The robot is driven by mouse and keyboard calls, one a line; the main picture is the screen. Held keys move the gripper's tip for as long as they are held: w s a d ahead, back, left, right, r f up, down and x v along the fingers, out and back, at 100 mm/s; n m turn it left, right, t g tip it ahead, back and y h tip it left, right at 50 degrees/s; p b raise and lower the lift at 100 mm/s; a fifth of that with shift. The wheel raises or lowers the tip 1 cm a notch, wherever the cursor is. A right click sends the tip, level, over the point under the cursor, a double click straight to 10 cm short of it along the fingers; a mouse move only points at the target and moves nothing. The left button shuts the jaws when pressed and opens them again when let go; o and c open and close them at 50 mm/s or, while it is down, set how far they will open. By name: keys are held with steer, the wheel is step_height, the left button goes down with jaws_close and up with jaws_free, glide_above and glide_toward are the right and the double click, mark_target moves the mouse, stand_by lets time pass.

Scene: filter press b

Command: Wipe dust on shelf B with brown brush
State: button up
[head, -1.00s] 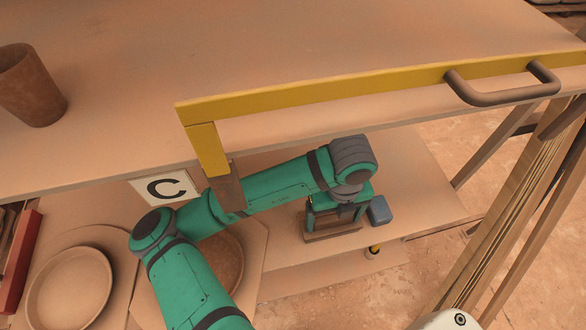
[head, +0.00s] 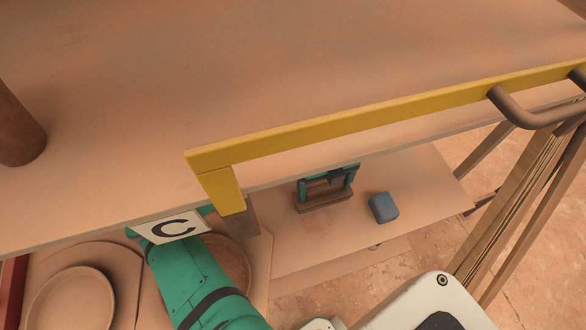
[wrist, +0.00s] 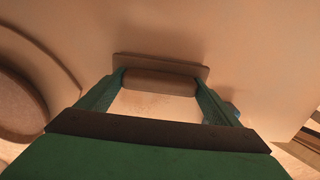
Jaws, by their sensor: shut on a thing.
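The brown brush (head: 323,203) is a flat brown block with a rounded handle, low over the lower shelf (head: 420,180) under the top board. I cannot tell whether it touches the surface. My gripper (head: 328,184) is shut on its handle. In the wrist view the green fingers of my gripper (wrist: 160,92) close on both ends of the brush handle (wrist: 160,82), with the brush plate beyond it. No letter B shows. A sign with the letter C (head: 168,227) hangs at the top board's edge. Dust is not clearly distinguishable on the brown surfaces.
A blue block (head: 383,207) lies on the lower shelf right of the brush. The yellow rail (head: 350,121) edges the top board (head: 300,60) above my arm. Round plates (head: 75,300) sit at lower left. A brown cup (head: 15,130) stands on the top board.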

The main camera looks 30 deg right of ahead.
steer(key=r, duration=0.1)
steer(key=w+r, duration=0.1)
steer(key=shift+d+r, duration=0.1)
steer(key=shift+r, duration=0.25)
steer(key=shift+s+r, duration=0.2)
steer(key=shift+r, duration=2.65)
steer(key=shift+w, duration=0.1)
